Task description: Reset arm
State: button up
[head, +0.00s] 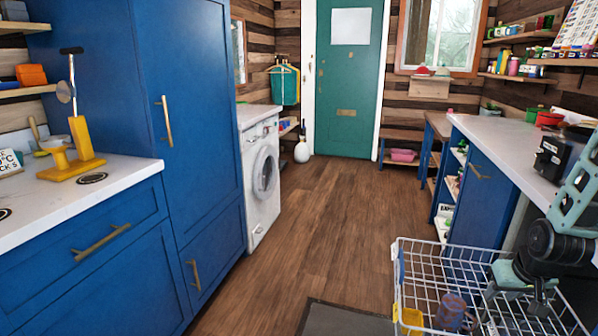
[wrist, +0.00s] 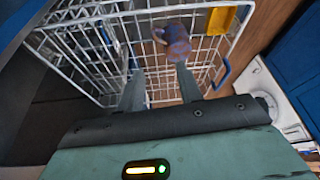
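My gripper (head: 515,300) is at the lower right of the head view, over the white wire basket (head: 468,257). In the wrist view my gripper (wrist: 160,72) has its two fingers apart with nothing between them. The fingers point down into the basket (wrist: 75,60). A dark purple-grey mug (head: 450,311) is in the basket, left of my gripper in the head view. It also shows just beyond the fingertips in the wrist view (wrist: 177,44), apart from them as far as I can tell.
A yellow item (head: 412,318) is also in the basket. A white counter (head: 508,145) with a dark appliance (head: 556,155) is on the right. Blue cabinets (head: 195,120) and a washing machine (head: 262,180) line the left. The wooden floor (head: 320,215) between is clear up to the green door (head: 342,90).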

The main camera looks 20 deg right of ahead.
jog(key=w+a+r+n+g+y+p, duration=0.1)
jog(key=a+r+n+p, duration=0.1)
jog(key=a+r, duration=0.5)
jog(key=w+a+r+n+y+p, duration=0.1)
jog(key=a+r+n+p, duration=0.15)
jog(key=a, duration=0.85)
jog(key=w+a+r+n+g+p, duration=0.15)
jog(key=a+r, duration=0.35)
jog(key=a, duration=0.5)
jog(key=s+a+r+n+p, duration=0.1)
jog(key=s+a+r+n, duration=0.2)
jog(key=s+a+r, duration=0.2)
jog(key=s+a+r+n+g+p, duration=0.1)
jog(key=s+a+r+n+p, duration=0.1)
jog(key=s+a, duration=0.7)
notch_tip(320, 180, up, 3)
jog(key=shift+s+a+f+n, duration=0.15)
jog(key=shift+s+a+n, duration=0.35)
jog(key=shift+s, duration=0.75)
jog(key=shift+d+g, duration=0.1)
jog(key=shift+g, duration=0.15)
